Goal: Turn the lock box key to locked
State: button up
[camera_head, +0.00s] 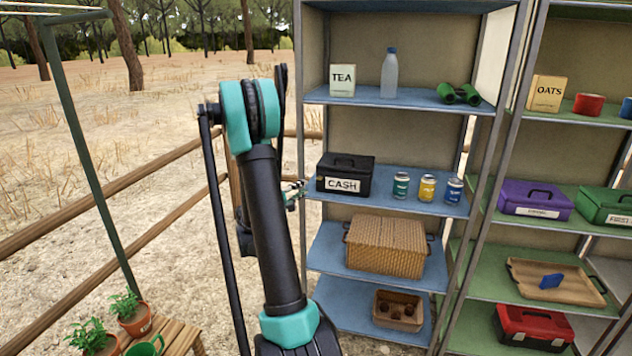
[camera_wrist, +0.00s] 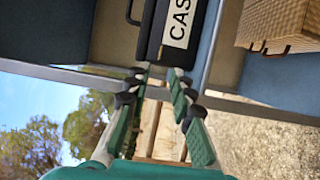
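The black lock box labelled CASH (camera_head: 345,174) stands upright at the left end of a blue shelf, its handle on top. It also shows turned sideways at the top of the wrist view (camera_wrist: 174,42). My gripper (camera_head: 299,188) is just left of the box, partly hidden behind my arm. In the wrist view my gripper (camera_wrist: 158,74) has its two green fingers apart, with nothing seen between the tips. The tips point at the box's end; whether they touch it I cannot tell. I cannot make out the key or its position in either view.
Several cans (camera_head: 427,187) stand right of the box on the same shelf. A wicker basket (camera_head: 385,247) sits on the shelf below. A grey shelf post (camera_head: 299,90) rises close to my gripper. A wooden fence (camera_head: 120,192) runs behind my arm.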

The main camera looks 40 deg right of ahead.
aim_at(319, 178)
jog(key=x, duration=0.9)
jog(key=shift+d, duration=0.25)
grip_shut()
